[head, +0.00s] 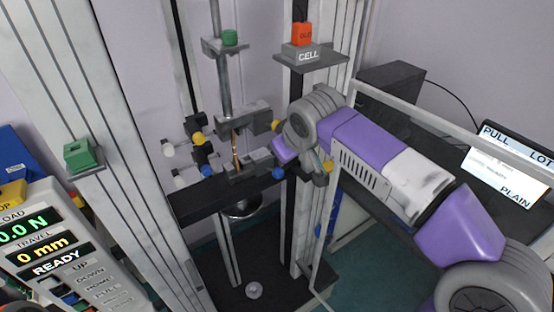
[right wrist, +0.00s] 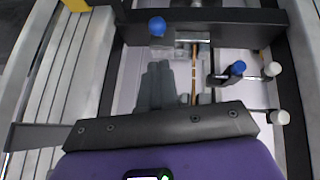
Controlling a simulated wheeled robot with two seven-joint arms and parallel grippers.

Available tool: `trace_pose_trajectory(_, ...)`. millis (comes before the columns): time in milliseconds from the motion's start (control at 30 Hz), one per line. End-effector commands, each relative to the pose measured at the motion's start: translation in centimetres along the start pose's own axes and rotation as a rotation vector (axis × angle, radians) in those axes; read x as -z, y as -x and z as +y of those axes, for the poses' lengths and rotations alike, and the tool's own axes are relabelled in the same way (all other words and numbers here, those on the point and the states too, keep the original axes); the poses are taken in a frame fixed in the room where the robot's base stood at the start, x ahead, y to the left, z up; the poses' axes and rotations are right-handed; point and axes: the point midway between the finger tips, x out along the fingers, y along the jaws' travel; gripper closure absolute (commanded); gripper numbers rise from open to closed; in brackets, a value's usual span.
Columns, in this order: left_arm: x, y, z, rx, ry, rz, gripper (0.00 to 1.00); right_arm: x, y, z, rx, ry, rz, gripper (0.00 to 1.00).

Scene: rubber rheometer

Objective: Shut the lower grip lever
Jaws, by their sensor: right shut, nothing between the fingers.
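The lower grip (head: 243,172) is a grey block on the dark crossbeam (head: 205,200), with blue balls at its left (head: 206,171) and right (head: 278,173). Its right ball also shows in the right wrist view (right wrist: 157,26), and another blue ball (right wrist: 238,68) shows to its right. I cannot tell which ball belongs to the lower grip lever. An orange strip (head: 235,148) runs between the lower grip and the upper grip (head: 243,122). My right gripper (right wrist: 157,85) is shut and empty, beside the strip and apart from the right ball. My left gripper is not in view.
Yellow balls (head: 198,138) and white knobs (head: 168,149) crowd the grips. Tall columns (head: 85,110) stand on both sides. The CELL shelf (head: 312,58) is above my right arm. A readout panel (head: 40,245) shows READY at lower left, and a screen (head: 508,165) is at right.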

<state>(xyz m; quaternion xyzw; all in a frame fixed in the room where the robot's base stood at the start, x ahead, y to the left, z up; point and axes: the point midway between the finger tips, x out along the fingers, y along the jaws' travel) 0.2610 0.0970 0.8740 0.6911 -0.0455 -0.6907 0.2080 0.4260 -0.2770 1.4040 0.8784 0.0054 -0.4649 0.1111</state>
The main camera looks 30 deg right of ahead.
Motion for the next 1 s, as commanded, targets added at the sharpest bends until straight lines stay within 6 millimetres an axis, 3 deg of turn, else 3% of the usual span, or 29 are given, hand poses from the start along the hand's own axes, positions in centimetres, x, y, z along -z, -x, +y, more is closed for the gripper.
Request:
trace_pose_trajectory(367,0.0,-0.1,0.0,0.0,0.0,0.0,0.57,-0.1,-0.9,-0.1,0.002,0.0,-0.002,1.0)
trace_pose_trajectory(800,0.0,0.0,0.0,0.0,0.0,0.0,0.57,-0.1,-8.3,-0.1,0.004,0.0,-0.005,1.0)
trace_pose_trajectory(1000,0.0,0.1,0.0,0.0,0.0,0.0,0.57,-0.1,-10.0,-0.1,0.003,0.0,-0.003,1.0)
